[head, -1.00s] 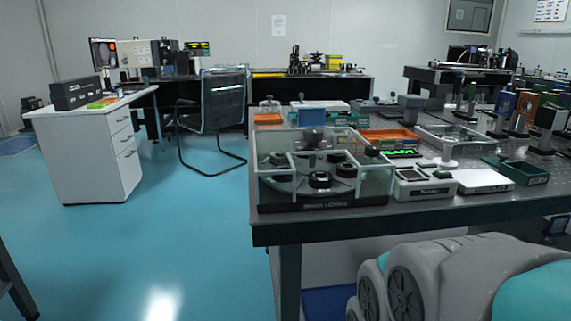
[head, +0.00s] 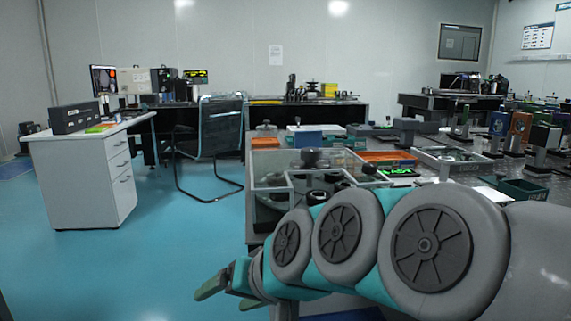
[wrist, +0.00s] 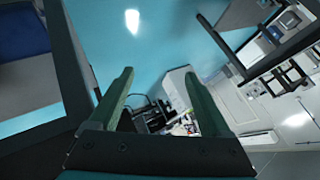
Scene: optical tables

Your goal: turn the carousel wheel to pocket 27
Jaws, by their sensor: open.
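The carousel is a clear-walled box (head: 268,178) at the near left corner of the optical table. Inside it are the grey wheel and several round black pieces (head: 317,196). My arm hides the box's front and much of the wheel in the head view; no pocket number is readable. A dark knob (head: 311,157) stands at the top of the box. My gripper (head: 228,292) is open and empty, in front of and below the box, left of the table corner. In the wrist view my gripper (wrist: 160,92) has its green fingers wide apart with only floor and distant furniture beyond.
Orange-topped trays (head: 388,157) and a green bin (head: 524,189) are on the table behind and right of the box. A white drawer desk (head: 85,180) and a chair (head: 220,125) stand at the left. The blue floor between is clear.

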